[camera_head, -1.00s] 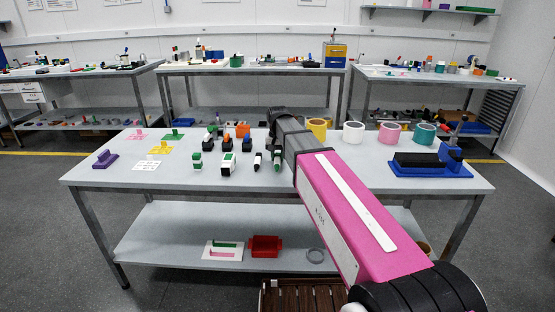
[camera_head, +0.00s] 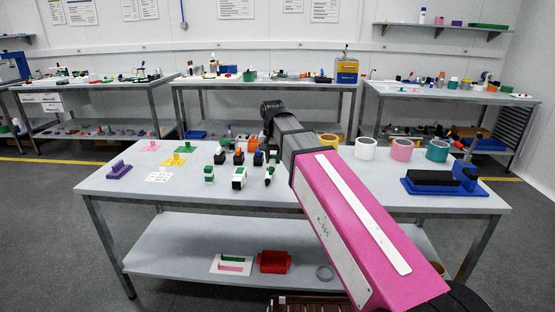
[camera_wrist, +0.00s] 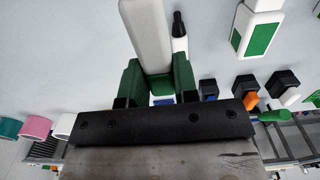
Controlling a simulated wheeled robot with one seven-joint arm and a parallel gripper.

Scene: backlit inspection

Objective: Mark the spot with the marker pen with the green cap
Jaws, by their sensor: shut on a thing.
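In the wrist view my gripper (camera_wrist: 157,78) is shut on a thick white-bodied marker pen (camera_wrist: 148,35) with a green end close to the palm. Green parts stand on both sides of it, and its far end runs out of the frame. A slimmer white pen with a black cap (camera_wrist: 180,25) lies just right of it; I cannot tell whether they touch. In the head view my arm largely hides the gripper.
Right of the pen, a white block with a green face (camera_wrist: 260,32) stands close by. Several small black-based items (camera_head: 239,158) stand behind. Tape rolls (camera_head: 401,150) and a blue-based fixture (camera_head: 440,188) are at the right. The front left of the bench (camera_head: 140,192) is clear.

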